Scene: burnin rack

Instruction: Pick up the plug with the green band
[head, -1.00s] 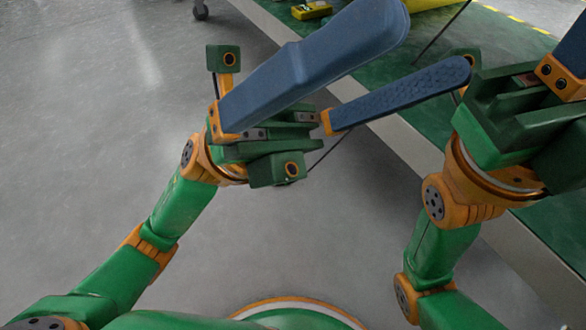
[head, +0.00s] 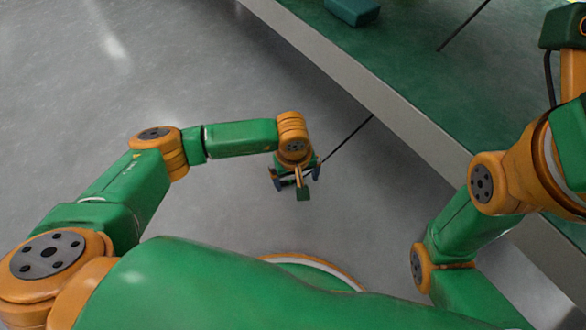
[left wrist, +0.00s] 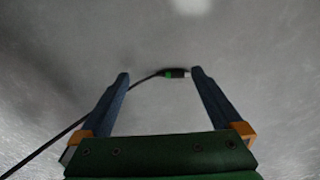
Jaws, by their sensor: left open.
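The plug with the green band (left wrist: 175,73) shows in the left wrist view as a small dark piece at the end of a black cable, over the grey floor. My left gripper (left wrist: 160,74) is open, and the plug appears between its blue fingertips, closer to the right one. I cannot tell the depth between them. In the head view my left gripper (head: 297,182) points down beside the bench, and the plug is hidden there. The black cable (head: 348,140) runs from the bench edge down to that gripper. My right gripper's fingers are out of frame.
The green-topped bench (head: 420,85) with its grey edge (head: 345,75) crosses the upper right of the head view. A teal block (head: 352,9) and a thin dark cable (head: 462,26) are on it. The floor (head: 150,60) at left is clear.

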